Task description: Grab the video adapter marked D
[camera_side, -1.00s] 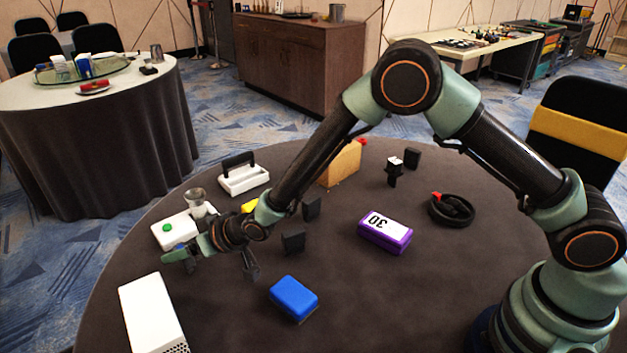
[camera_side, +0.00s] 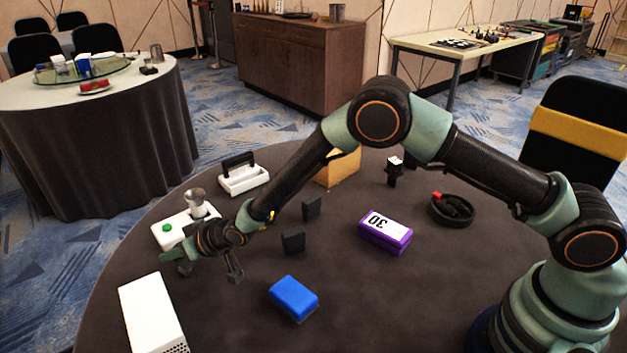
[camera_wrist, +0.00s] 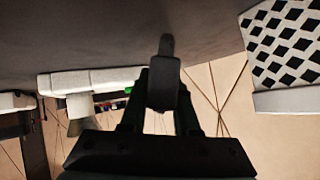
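Two small dark upright blocks, one nearer the arm's end (camera_side: 293,242) and one behind it (camera_side: 312,208), stand on the dark round table in the side view. A third dark piece with a white top (camera_side: 394,172) stands farther back. No D mark is readable on any of them. My gripper (camera_side: 188,265) is low over the left of the table, between the white box with a green button and the white vented box. In the wrist view my gripper (camera_wrist: 164,75) has a dark grey block-like shape between its sides. I cannot tell whether that is a finger or a held object.
The white green-button box (camera_side: 170,229) with a metal cup (camera_side: 195,203) and the white vented box (camera_side: 150,312) flank my gripper.

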